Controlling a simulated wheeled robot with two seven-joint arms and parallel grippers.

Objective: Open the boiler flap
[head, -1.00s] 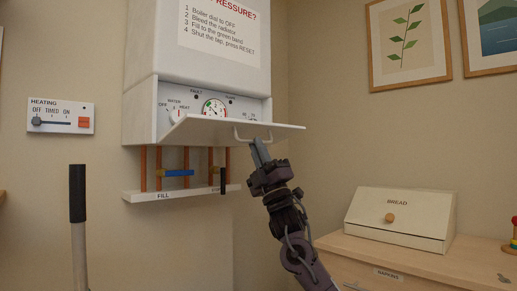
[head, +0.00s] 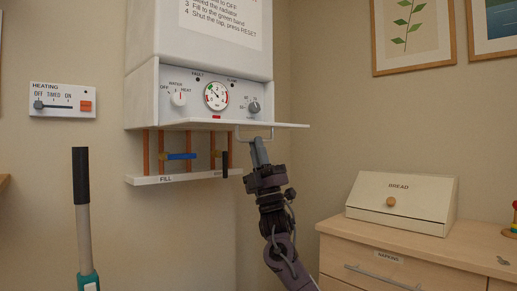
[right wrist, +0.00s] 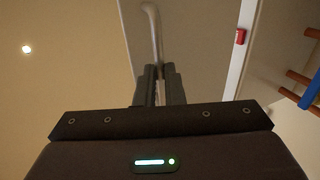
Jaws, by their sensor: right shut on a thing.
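The boiler's white flap (head: 220,124) is hinged down below the control panel and sticks out about level, seen nearly edge-on in the head view. It also shows in the right wrist view (right wrist: 195,50). Its bar handle (head: 238,135) hangs under the flap's right part. My right gripper (head: 260,150) is below it, shut on the handle; the right wrist view shows the handle (right wrist: 150,25) running between the fingertips (right wrist: 159,72). Behind the flap the dial (head: 179,99), gauge (head: 216,96) and knob (head: 254,107) are exposed. My left gripper is not in view.
Copper pipes (head: 146,153) with a blue lever (head: 181,156) and a shelf marked FILL (head: 165,180) sit below the boiler. A heating control (head: 62,100) is on the left wall. A bread box (head: 403,200) stands on a cabinet at right. A black-topped pole (head: 81,180) stands front left.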

